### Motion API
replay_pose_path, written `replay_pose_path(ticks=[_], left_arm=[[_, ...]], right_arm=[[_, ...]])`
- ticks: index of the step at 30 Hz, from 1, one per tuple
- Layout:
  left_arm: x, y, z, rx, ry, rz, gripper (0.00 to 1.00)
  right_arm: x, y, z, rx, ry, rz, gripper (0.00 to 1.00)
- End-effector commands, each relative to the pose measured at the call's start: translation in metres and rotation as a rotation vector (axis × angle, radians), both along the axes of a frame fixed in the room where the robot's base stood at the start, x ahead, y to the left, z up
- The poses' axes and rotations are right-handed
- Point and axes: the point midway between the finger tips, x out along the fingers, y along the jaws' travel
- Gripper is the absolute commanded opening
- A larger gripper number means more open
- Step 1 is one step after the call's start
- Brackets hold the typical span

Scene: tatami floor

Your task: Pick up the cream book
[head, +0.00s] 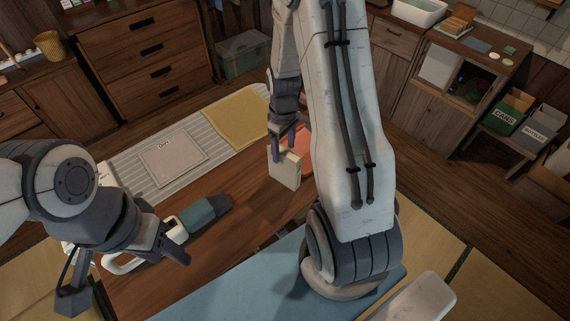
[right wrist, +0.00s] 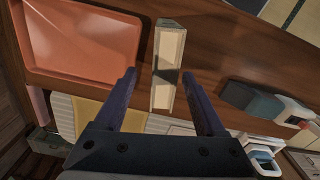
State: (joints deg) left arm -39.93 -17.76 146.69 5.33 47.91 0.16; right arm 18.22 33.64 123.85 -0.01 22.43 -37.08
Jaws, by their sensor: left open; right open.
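The cream book (head: 285,171) stands upright on the brown wooden table, near the table's middle. My right gripper (head: 286,143) is open just above it, fingers pointing down. In the right wrist view the cream book (right wrist: 167,70) lies between the lines of the two open fingers (right wrist: 160,76); contact cannot be told. My left gripper (head: 172,254) is open and empty at the lower left, beside a white and blue-grey device on the table.
An orange tray (right wrist: 82,42) lies beside the book, partly hidden behind my right arm in the head view. A blue-grey and white device (head: 200,214) lies left of the book. A striped mat (head: 125,175) carries a sheet (head: 172,156) and a yellow cloth (head: 236,117).

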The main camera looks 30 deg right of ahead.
Motion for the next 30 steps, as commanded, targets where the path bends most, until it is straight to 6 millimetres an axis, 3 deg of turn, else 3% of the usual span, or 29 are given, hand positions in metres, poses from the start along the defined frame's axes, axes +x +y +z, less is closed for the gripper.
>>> replay_pose_path(ticks=[4, 9, 18, 20, 24, 30], left_arm=[[0.0, 0.0, 0.015, 0.0, 0.0, -0.002, 0.5], [0.0, 0.0, 0.018, 0.0, 0.0, -0.003, 0.5], [0.0, 0.0, 0.018, 0.0, 0.0, -0.003, 0.5], [0.0, 0.0, 0.018, 0.0, 0.0, -0.003, 0.5], [0.0, 0.0, 0.018, 0.0, 0.0, -0.003, 0.5], [0.0, 0.0, 0.018, 0.0, 0.0, -0.003, 0.5]], right_arm=[[-0.005, 0.005, -0.018, 0.003, 0.007, 0.001, 0.72], [-0.004, 0.005, -0.038, 0.002, 0.003, 0.0, 0.72], [-0.003, 0.004, -0.043, 0.002, 0.001, 0.0, 0.72], [-0.003, 0.004, -0.043, 0.002, 0.001, 0.0, 0.53], [-0.003, 0.004, -0.043, 0.002, 0.001, 0.0, 0.0], [-0.003, 0.004, -0.042, 0.001, -0.001, 0.0, 0.0]])
